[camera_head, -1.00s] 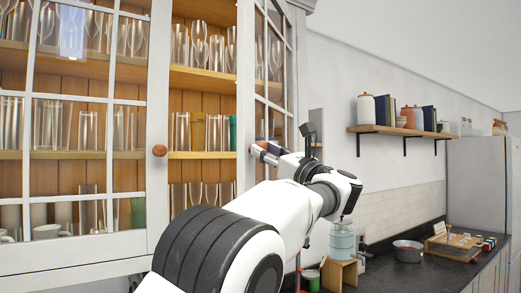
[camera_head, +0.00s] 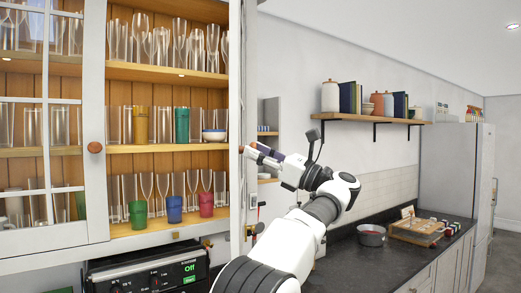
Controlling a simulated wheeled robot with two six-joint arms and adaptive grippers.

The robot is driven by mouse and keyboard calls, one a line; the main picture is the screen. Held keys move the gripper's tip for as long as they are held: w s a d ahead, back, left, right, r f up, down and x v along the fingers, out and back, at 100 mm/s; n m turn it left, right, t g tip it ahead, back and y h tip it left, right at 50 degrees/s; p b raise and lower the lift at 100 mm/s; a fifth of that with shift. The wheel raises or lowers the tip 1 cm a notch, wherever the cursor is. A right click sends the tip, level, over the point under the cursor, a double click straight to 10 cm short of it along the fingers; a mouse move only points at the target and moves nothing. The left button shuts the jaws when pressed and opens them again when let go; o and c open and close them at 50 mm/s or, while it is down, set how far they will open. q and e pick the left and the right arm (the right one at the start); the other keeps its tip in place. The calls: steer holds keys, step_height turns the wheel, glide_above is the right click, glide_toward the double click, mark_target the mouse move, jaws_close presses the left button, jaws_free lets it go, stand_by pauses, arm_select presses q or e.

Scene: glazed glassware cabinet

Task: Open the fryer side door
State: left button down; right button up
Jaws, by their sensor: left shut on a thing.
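The glassware cabinet's right door (camera_head: 249,60) stands open and is seen nearly edge-on as a narrow white strip. My left gripper (camera_head: 247,149) is at the outer edge of this door, about mid-height, and is shut on its knob; the fingertips and most of the knob are hard to make out. The left glazed door (camera_head: 95,200) is shut, with a round brown knob (camera_head: 95,147). My right gripper is not in view.
Shelves hold clear glasses and coloured cups, including a green cup (camera_head: 138,214). A black appliance (camera_head: 150,272) with a green "Off" display sits below the cabinet. The counter holds a pot (camera_head: 371,235) and a wooden tray (camera_head: 420,232). A wall shelf (camera_head: 370,118) hangs at right.

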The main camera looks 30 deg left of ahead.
arm_select(q)
steer(key=shift+a, duration=0.1)
stand_by(0.3)
steer(key=c, duration=1)
jaws_free()
steer(key=shift+w+a, duration=0.1)
steer(key=shift+a, duration=0.1)
steer(key=shift+d, duration=0.15)
